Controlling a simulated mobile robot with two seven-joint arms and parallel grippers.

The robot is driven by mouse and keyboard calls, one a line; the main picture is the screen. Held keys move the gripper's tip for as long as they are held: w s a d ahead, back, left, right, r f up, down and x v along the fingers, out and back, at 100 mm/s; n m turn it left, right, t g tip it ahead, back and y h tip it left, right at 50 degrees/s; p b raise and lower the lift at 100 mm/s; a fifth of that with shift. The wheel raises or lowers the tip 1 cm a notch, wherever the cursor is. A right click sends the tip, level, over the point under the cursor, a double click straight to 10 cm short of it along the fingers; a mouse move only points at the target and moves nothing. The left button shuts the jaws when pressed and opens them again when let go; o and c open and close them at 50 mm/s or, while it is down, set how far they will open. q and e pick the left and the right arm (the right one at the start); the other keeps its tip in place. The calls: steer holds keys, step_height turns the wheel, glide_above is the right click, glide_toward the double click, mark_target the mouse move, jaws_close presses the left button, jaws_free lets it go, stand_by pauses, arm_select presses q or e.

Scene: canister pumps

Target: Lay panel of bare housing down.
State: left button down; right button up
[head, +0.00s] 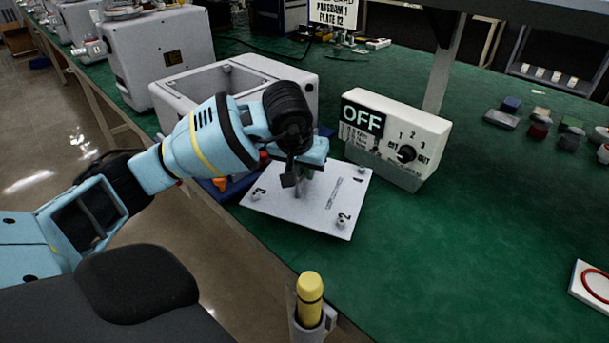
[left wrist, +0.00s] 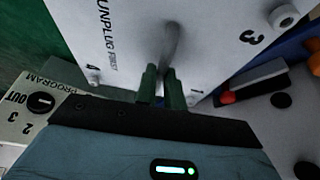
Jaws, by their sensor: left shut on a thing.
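The panel (head: 335,200) is a flat white plate with numbered corners and a screw at several of them. In the left wrist view the panel (left wrist: 130,35) shows the words "UNPLUG FIRST". My left gripper (head: 298,185) is shut on the panel's upright grey handle, and its fingers (left wrist: 166,85) show close to the plate. The panel is nearly level over the green bench; I cannot tell whether it touches. The bare housing (head: 185,100) is a grey open-topped box just behind my gripper, partly hidden by my arm. My right gripper is not in view.
A white control box (head: 420,130) reading "OFF" stands right of the panel. A blue tray (head: 225,190) with an orange-handled tool lies partly under the panel's left side. A yellow-handled tool (head: 310,288) stands in a holder at the front edge.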

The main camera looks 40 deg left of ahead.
arm_select(q)
steer(key=shift+f, duration=0.8)
steer(key=shift+f, duration=0.4)
steer(key=c, duration=1.5)
jaws_free()
steer(key=shift+r, duration=0.1)
steer(key=shift+r, duration=0.1)
steer(key=v, duration=1.2)
steer(key=shift+r+p, duration=0.25)
steer(key=shift+p, duration=0.15)
